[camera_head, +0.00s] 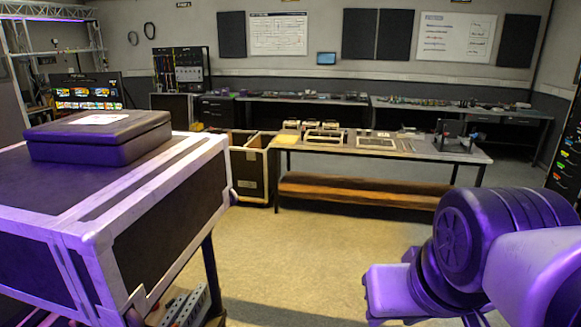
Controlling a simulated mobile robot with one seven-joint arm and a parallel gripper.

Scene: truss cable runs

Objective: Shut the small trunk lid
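A small black box (98,138), which looks like the small trunk, sits on top of a large flight case at the left. It has a pale label (103,119) on its flat top. Its lid looks down, with no open gap visible on the sides I see; I cannot tell whether it is fully closed. Its far sides are hidden. My arm's thick links fill the lower right, lit purple, well apart from the box. My gripper is not clearly visible.
The large flight case (170,205) has pale metal edges and stands on a support with dark legs. Open floor (300,250) lies between it and my arm. A workbench (365,148) with trays stands further back, next to an open-topped crate (249,172).

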